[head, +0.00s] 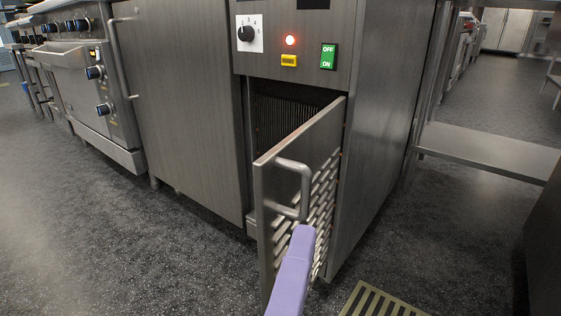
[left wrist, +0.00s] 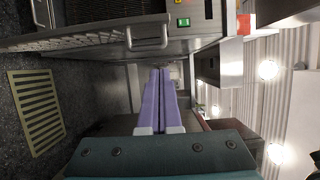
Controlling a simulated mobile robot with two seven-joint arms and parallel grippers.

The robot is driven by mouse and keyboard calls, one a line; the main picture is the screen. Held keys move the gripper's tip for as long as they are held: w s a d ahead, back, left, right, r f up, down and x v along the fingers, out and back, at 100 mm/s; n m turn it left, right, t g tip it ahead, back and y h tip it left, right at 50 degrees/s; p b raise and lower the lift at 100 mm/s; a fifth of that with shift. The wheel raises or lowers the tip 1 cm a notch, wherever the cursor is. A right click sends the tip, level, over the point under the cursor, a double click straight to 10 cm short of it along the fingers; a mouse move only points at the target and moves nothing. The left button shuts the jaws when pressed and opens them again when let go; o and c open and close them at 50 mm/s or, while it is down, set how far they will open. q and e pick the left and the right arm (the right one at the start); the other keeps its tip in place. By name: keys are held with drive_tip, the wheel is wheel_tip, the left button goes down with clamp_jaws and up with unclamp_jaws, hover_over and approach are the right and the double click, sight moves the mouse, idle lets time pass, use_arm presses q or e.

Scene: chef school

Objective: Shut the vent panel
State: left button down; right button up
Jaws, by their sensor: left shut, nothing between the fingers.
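The vent panel (head: 322,134) is a grey metal door with louvre slats and a bar handle (head: 306,188). It stands ajar at the bottom of a steel cabinet, hinged at its right edge, with its free left edge swung out toward me. My left gripper (head: 303,230), with purple fingers, is in front of the panel, just below the handle. I cannot tell whether it touches the panel. In the left wrist view its fingers (left wrist: 160,72) are together and empty, and the panel (left wrist: 90,41) and handle (left wrist: 150,36) lie to the upper left. My right gripper is not in view.
Above the opening are a dial (head: 247,33), a red light and a green switch (head: 328,56). A striped floor grate (head: 376,303) lies at the lower right. A steel table with a low shelf (head: 490,150) stands right. Open floor lies to the left.

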sight(272, 195)
use_arm(q)
drive_tip(key=shift+w+a+b, duration=0.15)
drive_tip(key=shift+w+a, duration=0.2)
drive_tip(key=shift+w, duration=1)
drive_tip(key=shift+w+a+b, duration=0.15)
drive_tip(key=shift+w+a, duration=0.2)
drive_tip(key=shift+w, duration=1.05)
drive_tip(key=shift+w+a+b, duration=0.15)
drive_tip(key=shift+w+a, duration=0.2)
drive_tip(key=shift+w, duration=1)
